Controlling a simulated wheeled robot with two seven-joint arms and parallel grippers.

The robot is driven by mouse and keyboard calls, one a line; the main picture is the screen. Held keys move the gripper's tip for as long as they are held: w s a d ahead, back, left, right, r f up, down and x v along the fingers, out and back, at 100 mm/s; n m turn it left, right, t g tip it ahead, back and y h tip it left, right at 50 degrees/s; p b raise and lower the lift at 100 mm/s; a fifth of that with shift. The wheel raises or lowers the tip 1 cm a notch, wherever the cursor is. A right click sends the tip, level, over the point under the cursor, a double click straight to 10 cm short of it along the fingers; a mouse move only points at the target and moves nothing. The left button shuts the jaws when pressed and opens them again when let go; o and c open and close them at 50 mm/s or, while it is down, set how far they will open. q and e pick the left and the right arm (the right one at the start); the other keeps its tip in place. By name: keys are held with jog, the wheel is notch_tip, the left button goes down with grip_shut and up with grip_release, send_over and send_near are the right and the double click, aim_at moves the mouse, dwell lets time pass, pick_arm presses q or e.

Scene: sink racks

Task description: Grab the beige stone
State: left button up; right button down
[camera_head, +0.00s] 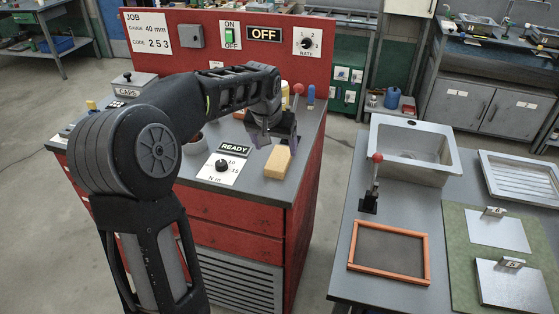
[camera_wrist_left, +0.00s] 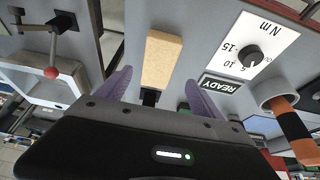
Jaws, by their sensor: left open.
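The beige stone (camera_head: 277,163) is a tan rectangular block on the grey top of the red cabinet, near its right front edge. In the left wrist view the stone (camera_wrist_left: 161,60) lies ahead of the fingers, roughly between their lines. My left gripper (camera_head: 270,132) is open and empty, just behind and above the stone in the head view. Its two purple fingers (camera_wrist_left: 158,88) are spread apart in the wrist view and do not appear to touch the stone. My right gripper is not in view.
A READY label (camera_head: 234,148) and a torque dial (camera_head: 222,166) sit left of the stone. A red-knobbed lever (camera_head: 298,90) stands behind the gripper. A separate table at right holds a sink (camera_head: 412,150), a red-knobbed handle (camera_head: 376,160) and an orange-framed panel (camera_head: 424,262).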

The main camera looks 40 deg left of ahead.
aim_at(279, 158)
pick_arm(q)
jog(key=shift+w+f+p, duration=0.15)
jog(key=shift+f+p, duration=0.15)
jog(key=shift+f, duration=0.25)
jog(key=p+x, duration=0.1)
jog(key=x, duration=0.3)
jog(key=shift+d+f, duration=0.1)
jog(key=shift+d, duration=0.05)
grip_shut()
dwell(0.9)
